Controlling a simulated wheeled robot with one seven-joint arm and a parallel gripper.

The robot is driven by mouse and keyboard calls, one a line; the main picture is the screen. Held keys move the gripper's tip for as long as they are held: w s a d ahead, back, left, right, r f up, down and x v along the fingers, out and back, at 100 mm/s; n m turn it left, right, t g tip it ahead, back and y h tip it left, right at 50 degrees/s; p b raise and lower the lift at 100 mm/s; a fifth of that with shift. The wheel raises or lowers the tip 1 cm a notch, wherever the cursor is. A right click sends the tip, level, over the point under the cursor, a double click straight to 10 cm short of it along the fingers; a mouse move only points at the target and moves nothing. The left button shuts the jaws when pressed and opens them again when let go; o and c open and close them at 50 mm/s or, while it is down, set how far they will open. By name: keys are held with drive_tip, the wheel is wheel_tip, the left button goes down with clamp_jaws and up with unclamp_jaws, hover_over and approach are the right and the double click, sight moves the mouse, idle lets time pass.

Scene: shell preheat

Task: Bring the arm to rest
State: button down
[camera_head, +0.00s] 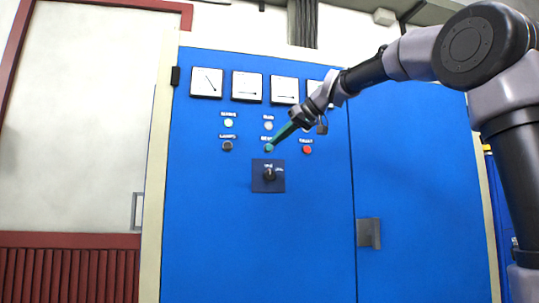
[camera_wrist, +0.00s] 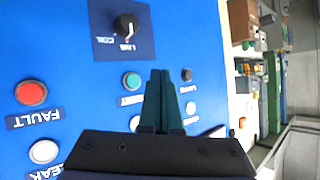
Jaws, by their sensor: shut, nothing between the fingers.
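My gripper (camera_head: 274,142) reaches in from the right in the head view, its teal fingers closed together and empty. Its tips are at or just in front of the teal-green button area on the blue cabinet (camera_head: 215,240). In the wrist view my gripper (camera_wrist: 160,73) points at the panel, and the green button (camera_wrist: 131,80) shows just left of the fingertips. I cannot tell whether the tips touch the panel. My arm stretches across the upper right of the head view.
A rotary knob (camera_head: 269,175) on a dark plate sits below the buttons. A red button (camera_head: 307,149), a black button (camera_head: 227,146) and white lamps surround the tips. Several gauges (camera_head: 206,82) line the top. A door handle (camera_head: 368,233) sticks out at lower right.

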drive_tip(key=s+d+f+m+h, duration=0.4)
drive_tip(key=s+d+f+m, duration=0.2)
drive_tip(key=s+d+f, duration=0.6)
drive_tip(key=s+d+f+m+h, duration=0.4)
drive_tip(key=s+d+f+m, duration=0.2)
drive_tip(key=s+d+f, duration=0.7)
wheel_tip(320, 180, down, 6)
drive_tip(key=shift+s+d+r, duration=0.1)
drive_tip(key=shift+s+d, duration=0.05)
drive_tip(key=shift+d, duration=0.25)
